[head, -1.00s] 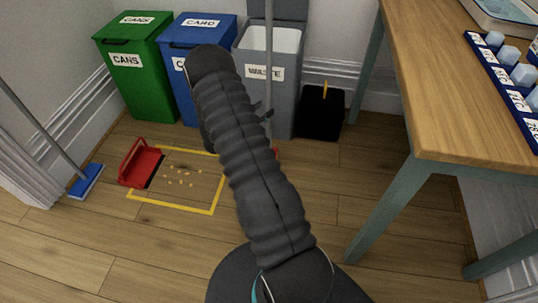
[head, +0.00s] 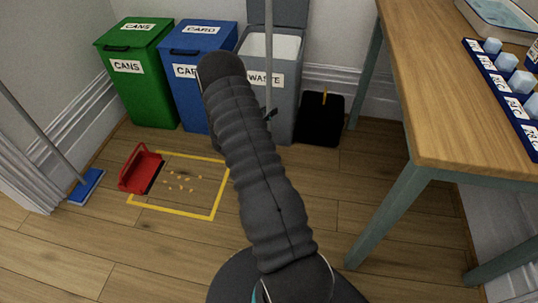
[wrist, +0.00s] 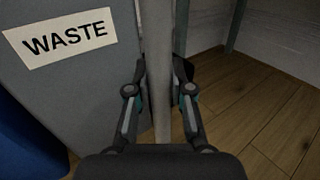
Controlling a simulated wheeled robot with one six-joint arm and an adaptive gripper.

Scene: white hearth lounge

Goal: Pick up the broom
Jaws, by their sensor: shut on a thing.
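The broom's long grey handle (head: 269,60) stands upright in front of the grey waste bin; it also shows in the wrist view (wrist: 162,90). My gripper (wrist: 160,85) has its two fingers closed on this handle, one on each side. In the head view, my gripper (head: 270,114) is mostly hidden behind my own dark arm. The lower end of the broom is hidden behind my arm, so I cannot tell whether it touches the floor.
Green (head: 135,85), blue (head: 186,95) and grey (head: 283,105) bins line the wall. A black container (head: 320,120) stands right of them. A red dustpan (head: 140,170) and crumbs lie by a yellow floor outline (head: 185,216). A blue-headed tool (head: 86,187) leans left; a wooden table (head: 450,110) stands right.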

